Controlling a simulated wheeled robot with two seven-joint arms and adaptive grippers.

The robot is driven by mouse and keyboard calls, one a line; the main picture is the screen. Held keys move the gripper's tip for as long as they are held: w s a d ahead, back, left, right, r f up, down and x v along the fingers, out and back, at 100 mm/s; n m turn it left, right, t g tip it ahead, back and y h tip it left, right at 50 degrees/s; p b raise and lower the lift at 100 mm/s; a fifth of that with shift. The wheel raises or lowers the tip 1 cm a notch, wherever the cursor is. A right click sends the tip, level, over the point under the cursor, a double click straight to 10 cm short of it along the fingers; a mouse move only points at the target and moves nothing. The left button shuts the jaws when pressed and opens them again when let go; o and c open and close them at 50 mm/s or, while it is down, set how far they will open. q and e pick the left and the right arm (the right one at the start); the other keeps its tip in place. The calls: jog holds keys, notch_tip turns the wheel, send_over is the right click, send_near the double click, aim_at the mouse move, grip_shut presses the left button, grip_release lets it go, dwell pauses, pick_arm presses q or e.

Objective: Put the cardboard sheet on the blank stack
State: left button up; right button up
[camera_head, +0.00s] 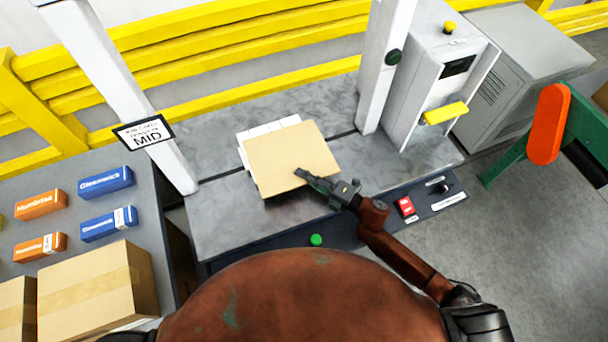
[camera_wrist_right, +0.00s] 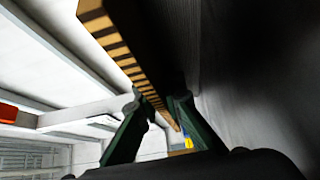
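The tan cardboard sheet (camera_head: 287,155) is over the metal bed of the machine in the head view. White blanks, the blank stack (camera_head: 270,128), show past its far and left edges; the sheet hides the rest. The sheet is turned a little against the stack and reaches nearer to me. I cannot tell whether the two touch. My right gripper (camera_head: 312,178) is at the sheet's near right edge. In the right wrist view the sheet's corrugated edge (camera_wrist_right: 134,65) runs between the fingers of my right gripper (camera_wrist_right: 160,108), which is shut on it. My left gripper is out of view.
A white post with a MID sign (camera_head: 143,132) stands left of the bed. A second post (camera_head: 377,75) and a control box (camera_head: 437,75) stand at its right. Boxes (camera_head: 106,182) lie on a table at left. The metal bed (camera_head: 230,215) is bare around the stack.

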jog(key=o, duration=0.4)
jog(key=shift+c, duration=0.2)
jog(key=shift+r, duration=0.1)
jog(key=v, duration=1.2)
